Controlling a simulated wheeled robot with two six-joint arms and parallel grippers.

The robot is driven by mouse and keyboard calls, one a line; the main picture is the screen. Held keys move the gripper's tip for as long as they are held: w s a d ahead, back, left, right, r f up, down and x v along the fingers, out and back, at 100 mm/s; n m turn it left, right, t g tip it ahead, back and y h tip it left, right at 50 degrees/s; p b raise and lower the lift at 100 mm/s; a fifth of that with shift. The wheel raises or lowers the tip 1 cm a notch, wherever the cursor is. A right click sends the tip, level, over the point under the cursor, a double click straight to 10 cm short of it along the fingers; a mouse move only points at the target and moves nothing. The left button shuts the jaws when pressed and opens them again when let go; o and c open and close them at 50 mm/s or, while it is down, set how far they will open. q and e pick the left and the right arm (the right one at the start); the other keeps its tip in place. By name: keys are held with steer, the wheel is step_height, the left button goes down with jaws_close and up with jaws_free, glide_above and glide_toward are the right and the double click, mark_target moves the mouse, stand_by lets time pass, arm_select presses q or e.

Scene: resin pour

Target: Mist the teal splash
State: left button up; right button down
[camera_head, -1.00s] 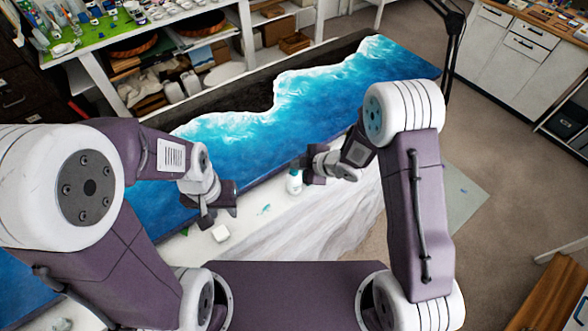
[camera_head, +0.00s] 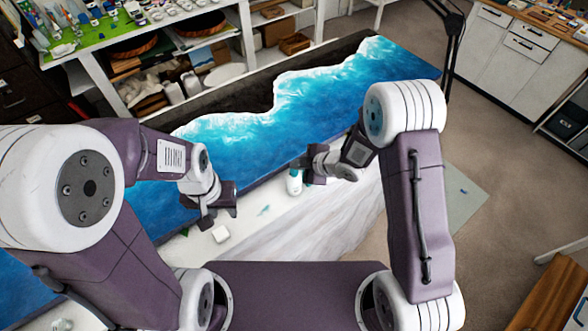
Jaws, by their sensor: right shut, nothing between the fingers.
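The teal splash (camera_head: 264,210) is a small blue-green mark on the white worktop strip in front of the blue resin panel. A white spray bottle (camera_head: 294,185) with a teal top stands behind and right of the splash. My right gripper (camera_head: 302,168) is shut beside the bottle's top, with nothing between its fingers; whether it touches the bottle is unclear. My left gripper (camera_head: 220,215) points down left of the splash, fingers apart and empty. A small white block (camera_head: 221,233) lies on the strip just below it.
The blue resin panel (camera_head: 330,95) with white foam runs behind both grippers. A white, grey-veined surface (camera_head: 325,220) lies to the right of the splash. Shelves with bottles and baskets (camera_head: 135,45) stand at the back left. The floor at right is mostly clear.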

mark_target(297, 172)
step_height(297, 172, up, 6)
steer(key=p, duration=0.4)
steer(key=shift+f, duration=0.15)
stand_by(0.4)
